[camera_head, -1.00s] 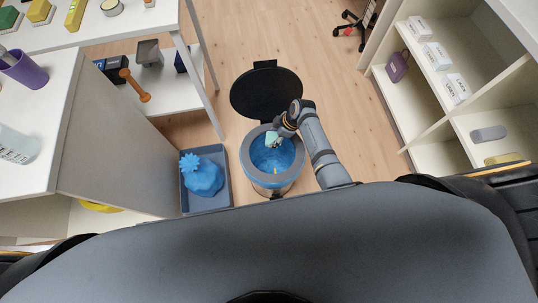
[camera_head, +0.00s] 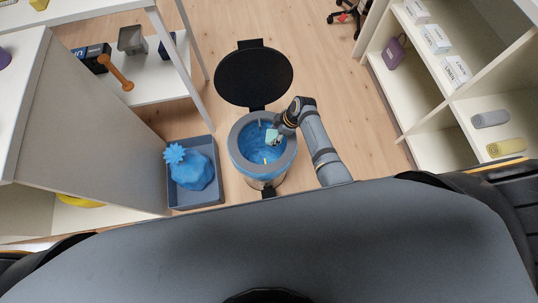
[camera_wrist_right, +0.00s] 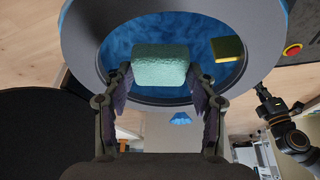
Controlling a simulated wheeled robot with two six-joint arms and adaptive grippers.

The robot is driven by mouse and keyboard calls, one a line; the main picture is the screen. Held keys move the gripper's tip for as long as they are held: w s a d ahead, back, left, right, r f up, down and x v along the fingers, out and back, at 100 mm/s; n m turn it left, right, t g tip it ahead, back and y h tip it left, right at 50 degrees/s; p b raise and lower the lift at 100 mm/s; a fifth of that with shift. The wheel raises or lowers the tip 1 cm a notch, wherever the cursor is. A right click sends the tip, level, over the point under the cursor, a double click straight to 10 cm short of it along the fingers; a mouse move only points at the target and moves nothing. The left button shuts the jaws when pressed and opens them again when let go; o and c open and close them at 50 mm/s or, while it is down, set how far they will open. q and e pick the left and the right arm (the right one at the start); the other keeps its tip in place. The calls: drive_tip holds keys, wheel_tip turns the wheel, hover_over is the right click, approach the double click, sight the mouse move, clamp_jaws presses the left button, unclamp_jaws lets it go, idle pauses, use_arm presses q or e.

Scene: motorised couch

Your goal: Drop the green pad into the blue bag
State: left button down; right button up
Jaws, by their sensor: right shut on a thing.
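The blue bag (camera_head: 246,142) lines a round bin with a grey rim (camera_head: 236,131) and shows through its open top. My right gripper (camera_head: 274,136) is over the right part of the opening, shut on the pale green pad (camera_head: 271,135). In the right wrist view, the pad (camera_wrist_right: 160,65) sits between the two fingertips (camera_wrist_right: 160,78), with the blue lining (camera_wrist_right: 115,50) beyond it. A yellow-topped block (camera_wrist_right: 228,47) shows against the lining. Part of my other arm, apparently with the left gripper (camera_wrist_right: 264,95), shows at the right; its jaw state is unclear.
The bin's black lid (camera_head: 253,78) stands open behind it. A grey tray (camera_head: 208,198) with a tied blue bag (camera_head: 192,172) is left of the bin. A white cabinet (camera_head: 95,120) is further left; white shelves (camera_head: 440,100) are at the right.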

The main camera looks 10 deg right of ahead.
drive_tip(key=o, duration=1.2)
drive_tip(key=shift+w+a, duration=0.1)
drive_tip(key=v, duration=0.4)
drive_tip(key=d+v, duration=0.1)
drive_tip(key=v, duration=0.3)
drive_tip(key=s+v, duration=0.1)
drive_tip(key=v, duration=0.3)
drive_tip(key=shift+s+d, duration=0.2)
drive_tip(key=shift+d, duration=0.25)
